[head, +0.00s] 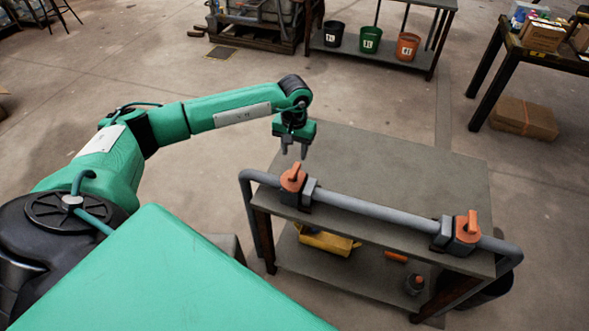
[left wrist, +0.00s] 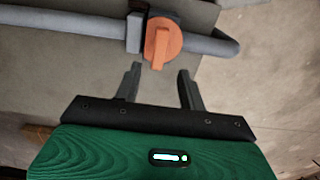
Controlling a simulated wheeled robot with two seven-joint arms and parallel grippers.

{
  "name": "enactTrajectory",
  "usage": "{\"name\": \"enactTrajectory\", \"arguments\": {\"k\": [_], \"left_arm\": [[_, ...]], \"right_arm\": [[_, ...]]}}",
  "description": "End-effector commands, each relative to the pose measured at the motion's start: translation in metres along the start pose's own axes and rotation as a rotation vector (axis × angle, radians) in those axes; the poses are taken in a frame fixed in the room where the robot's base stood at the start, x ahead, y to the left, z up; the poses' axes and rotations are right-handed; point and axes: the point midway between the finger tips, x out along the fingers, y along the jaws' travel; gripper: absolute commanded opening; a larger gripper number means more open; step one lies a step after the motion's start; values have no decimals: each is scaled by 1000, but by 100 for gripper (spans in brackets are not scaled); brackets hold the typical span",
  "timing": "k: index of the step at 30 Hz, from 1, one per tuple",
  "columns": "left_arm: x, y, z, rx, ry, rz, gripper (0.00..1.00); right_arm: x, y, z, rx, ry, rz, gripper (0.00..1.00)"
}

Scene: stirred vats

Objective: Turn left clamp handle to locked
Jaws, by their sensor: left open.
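The left clamp handle (head: 293,176) is orange and sits on a grey pipe along the near edge of the table. In the left wrist view the handle (left wrist: 162,42) is a round orange piece with a raised bar, just beyond the fingertips. My left gripper (head: 294,153) points down above the table, near the left handle and apart from it. In the left wrist view its two fingers (left wrist: 160,70) are spread with nothing between them. A second orange handle (head: 467,227) is on the right end of the pipe. My right gripper is not in view.
The grey pipe (head: 375,213) bends down at both table ends. The tabletop (head: 400,165) is bare behind it. A lower shelf holds a yellow item (head: 325,240). Buckets (head: 370,39) stand on a far shelf, and boxes (head: 541,35) on a table at far right.

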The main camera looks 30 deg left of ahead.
Motion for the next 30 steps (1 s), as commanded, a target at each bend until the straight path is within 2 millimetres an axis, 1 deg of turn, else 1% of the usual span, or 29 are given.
{"name": "enactTrajectory", "arguments": {"k": [1,6,9,13,18,26,27,29,30], "left_arm": [[10,0,2,0,-5,-1,41],[47,1,2,-1,-5,1,41],[65,1,1,0,-4,1,41],[83,1,1,-2,-2,1,41],[95,1,1,0,-1,2,41],[97,1,0,0,0,2,41],[96,1,0,0,0,2,39],[96,1,0,0,0,2,27],[96,1,0,0,0,2,19]], "right_arm": [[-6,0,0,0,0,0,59],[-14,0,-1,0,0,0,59],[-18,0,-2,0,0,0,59],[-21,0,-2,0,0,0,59],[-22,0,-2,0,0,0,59],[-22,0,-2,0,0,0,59],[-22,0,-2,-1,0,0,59],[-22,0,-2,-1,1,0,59],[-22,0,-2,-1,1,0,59]]}}
